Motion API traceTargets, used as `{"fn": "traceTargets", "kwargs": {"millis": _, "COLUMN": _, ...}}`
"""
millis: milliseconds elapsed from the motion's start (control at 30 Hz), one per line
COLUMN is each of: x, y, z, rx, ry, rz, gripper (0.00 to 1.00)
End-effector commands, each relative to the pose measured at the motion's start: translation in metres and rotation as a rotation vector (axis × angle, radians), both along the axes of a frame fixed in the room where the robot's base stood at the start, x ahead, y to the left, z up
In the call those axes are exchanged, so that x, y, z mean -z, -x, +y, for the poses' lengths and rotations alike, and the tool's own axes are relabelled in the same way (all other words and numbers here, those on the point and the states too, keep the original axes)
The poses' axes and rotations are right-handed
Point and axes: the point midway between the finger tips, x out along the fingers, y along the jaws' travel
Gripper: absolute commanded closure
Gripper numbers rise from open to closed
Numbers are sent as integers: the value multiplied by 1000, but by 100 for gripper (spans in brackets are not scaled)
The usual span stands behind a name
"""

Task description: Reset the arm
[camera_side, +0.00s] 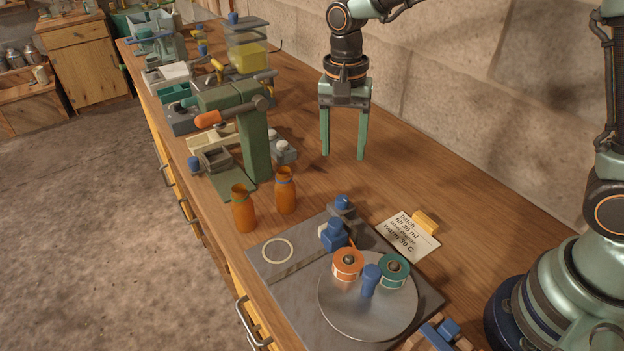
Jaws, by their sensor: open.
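My gripper (343,148) hangs above the wooden bench, near the wall, at the upper middle of the picture. Its two green fingers point down and stand apart, with nothing between them. It is behind and to the right of the two amber bottles, and clear of them.
Amber bottles (244,210) (286,192) stand on the bench (400,160). A green press (256,145) with an orange handle stands behind them. In front is a grey plate with a round disc (350,318) bearing orange and teal spools. A note card (408,238) lies to the right.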

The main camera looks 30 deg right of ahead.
Motion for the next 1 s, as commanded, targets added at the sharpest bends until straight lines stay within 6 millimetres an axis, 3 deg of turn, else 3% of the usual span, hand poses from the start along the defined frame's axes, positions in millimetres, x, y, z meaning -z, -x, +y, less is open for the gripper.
{"fn": "traceTargets", "kwargs": {"millis": 367, "x": -3, "y": 0, "z": -1, "rx": -4, "ry": -1, "rz": -3, "gripper": 36}}
{"fn": "traceTargets", "kwargs": {"millis": 533, "x": -23, "y": 8, "z": -13, "rx": -74, "ry": -15, "rz": -53, "gripper": 36}}
{"fn": "traceTargets", "kwargs": {"millis": 800, "x": -71, "y": 43, "z": -53, "rx": -338, "ry": -13, "rz": -223, "gripper": 36}}
{"fn": "traceTargets", "kwargs": {"millis": 1000, "x": -91, "y": 75, "z": -79, "rx": -541, "ry": 37, "rz": -349, "gripper": 36}}
